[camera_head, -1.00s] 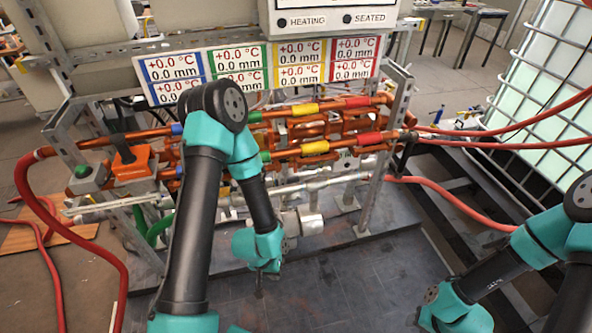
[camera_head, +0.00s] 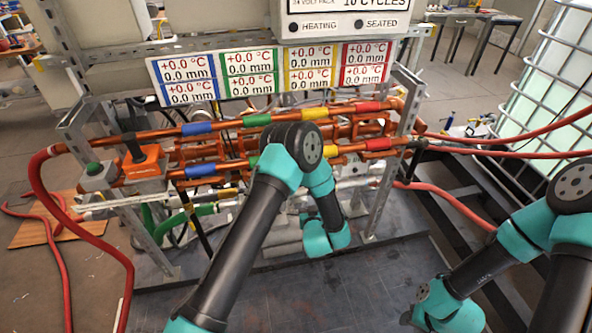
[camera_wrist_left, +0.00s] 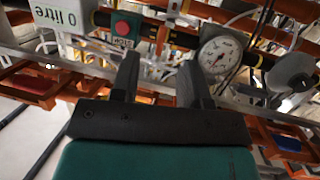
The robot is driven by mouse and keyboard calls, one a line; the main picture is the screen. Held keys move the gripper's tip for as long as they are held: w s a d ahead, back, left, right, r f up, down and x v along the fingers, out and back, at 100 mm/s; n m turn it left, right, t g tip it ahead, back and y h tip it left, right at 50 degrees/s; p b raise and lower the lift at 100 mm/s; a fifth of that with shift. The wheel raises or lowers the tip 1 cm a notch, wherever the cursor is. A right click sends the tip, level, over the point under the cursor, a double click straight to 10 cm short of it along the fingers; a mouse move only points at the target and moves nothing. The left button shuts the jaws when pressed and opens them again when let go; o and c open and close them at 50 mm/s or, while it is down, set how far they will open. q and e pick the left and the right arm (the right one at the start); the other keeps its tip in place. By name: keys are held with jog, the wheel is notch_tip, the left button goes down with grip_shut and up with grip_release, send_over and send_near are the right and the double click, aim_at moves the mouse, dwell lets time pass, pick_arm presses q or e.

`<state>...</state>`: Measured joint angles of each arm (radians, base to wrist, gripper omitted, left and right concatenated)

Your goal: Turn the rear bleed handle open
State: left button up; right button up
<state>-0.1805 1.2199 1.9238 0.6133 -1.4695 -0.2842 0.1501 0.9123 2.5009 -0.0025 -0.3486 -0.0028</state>
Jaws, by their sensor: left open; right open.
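The piping rig (camera_head: 270,125) stands in front of my left arm, with copper pipes carrying blue, green, yellow and red sleeves. I cannot tell which part is the rear bleed handle. My left wrist covers part of the lower rig in the head view, hiding its fingers. In the left wrist view my left gripper (camera_wrist_left: 158,70) is open and empty, its two dark fingers pointing at the rig. A red stop button (camera_wrist_left: 122,27) lies beyond the left finger and a round white gauge (camera_wrist_left: 220,52) beyond the right finger. My right arm's fingers do not show.
An orange-bodied device (camera_head: 138,163) sits at the rig's left. Coloured display panels (camera_head: 275,72) hang above the pipes. Red hoses (camera_head: 110,255) run off both sides. A white caged tank (camera_head: 550,80) stands at right. The dark plate (camera_head: 290,300) in front is clear.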

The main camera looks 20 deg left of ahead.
pick_arm(q)
jog(key=r+y, duration=0.1)
jog(key=r+n+t+y, duration=0.1)
jog(key=d+r+y, duration=0.1)
jog(key=shift+w+y, duration=0.3)
jog(key=x, duration=1.7)
jog(key=shift+w+r, duration=0.2)
jog(key=shift+r, duration=0.05)
grip_shut()
